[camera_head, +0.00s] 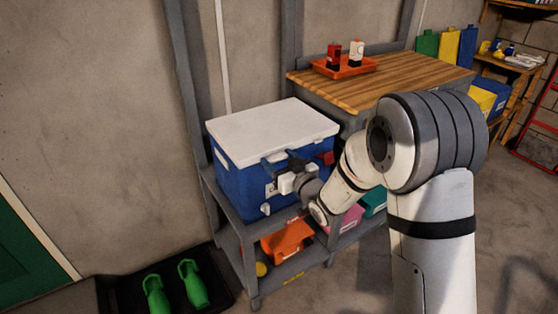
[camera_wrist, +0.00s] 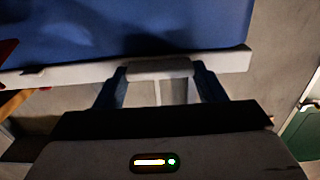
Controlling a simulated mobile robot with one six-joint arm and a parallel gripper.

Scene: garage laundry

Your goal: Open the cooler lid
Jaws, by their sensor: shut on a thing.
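The cooler (camera_head: 235,185) has a blue body and a white lid (camera_head: 275,130). It stands on a grey shelf, and the lid lies flat and closed. My gripper (camera_head: 285,162) is at the cooler's front, just below the lid's front edge. In the wrist view the white lid rim (camera_wrist: 60,75) crosses beside the blue body (camera_wrist: 120,25). There my gripper (camera_wrist: 160,82) has its fingers on either side of a pale tab (camera_wrist: 160,68) at the rim and is shut on it. The gripper hides part of the cooler's front in the head view.
A wooden-topped bench (camera_head: 400,78) stands right of the cooler, with an orange tray (camera_head: 345,69) holding two bottles. Coloured bins, one orange (camera_head: 287,240), sit on the shelf below. The wall is close behind.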

